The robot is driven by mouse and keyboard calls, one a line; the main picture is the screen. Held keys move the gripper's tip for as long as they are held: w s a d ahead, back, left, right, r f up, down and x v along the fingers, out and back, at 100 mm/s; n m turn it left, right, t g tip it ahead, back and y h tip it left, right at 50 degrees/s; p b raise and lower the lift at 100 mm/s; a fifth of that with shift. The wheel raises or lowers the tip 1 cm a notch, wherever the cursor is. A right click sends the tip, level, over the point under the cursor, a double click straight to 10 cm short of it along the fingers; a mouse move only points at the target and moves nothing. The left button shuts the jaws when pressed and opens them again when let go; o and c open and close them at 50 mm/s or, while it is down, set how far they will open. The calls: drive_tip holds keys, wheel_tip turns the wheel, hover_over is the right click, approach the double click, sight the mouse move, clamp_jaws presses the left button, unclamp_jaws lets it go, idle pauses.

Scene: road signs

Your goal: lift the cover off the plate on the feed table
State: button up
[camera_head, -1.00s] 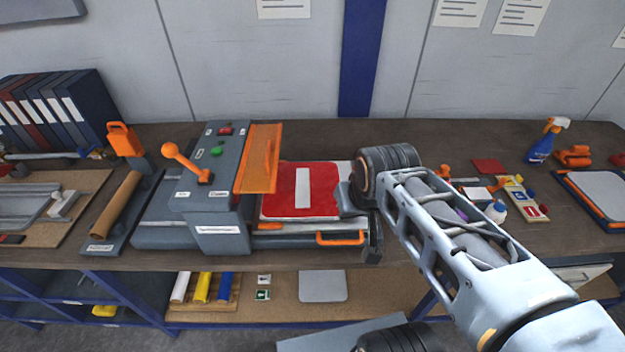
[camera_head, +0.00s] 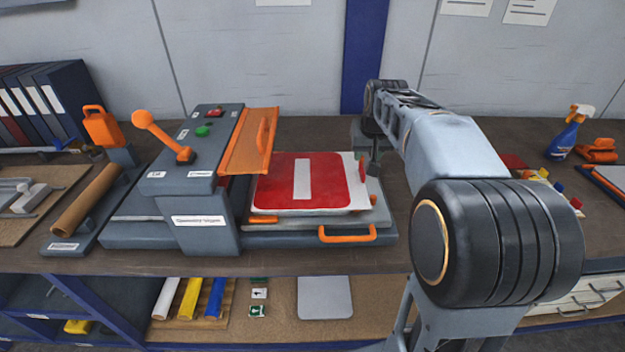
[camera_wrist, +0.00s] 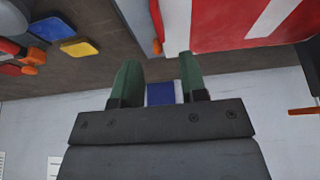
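A red sheet with a white bar (camera_head: 300,181) lies on a pale plate (camera_head: 352,190), whose edge shows at the right, on the grey feed table (camera_head: 290,241) with an orange handle. I cannot tell whether the red sheet is the cover or the sign face. It also shows at the upper right of the wrist view (camera_wrist: 235,20). My gripper (camera_head: 373,165) is at the right edge of the plate, small and partly hidden in the head view. In the wrist view its two green fingers (camera_wrist: 160,72) are apart with nothing held between them.
The grey press (camera_head: 205,200) with an orange lever and raised orange guard (camera_head: 248,142) stands left of the plate. A spray bottle (camera_head: 566,135) and coloured pieces (camera_head: 545,178) are at the right. My arm hides the bench right of the feed table. A wall stands behind.

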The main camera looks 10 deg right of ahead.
sight(362, 167)
drive_tip(key=shift+x, duration=3.55)
clamp_jaws()
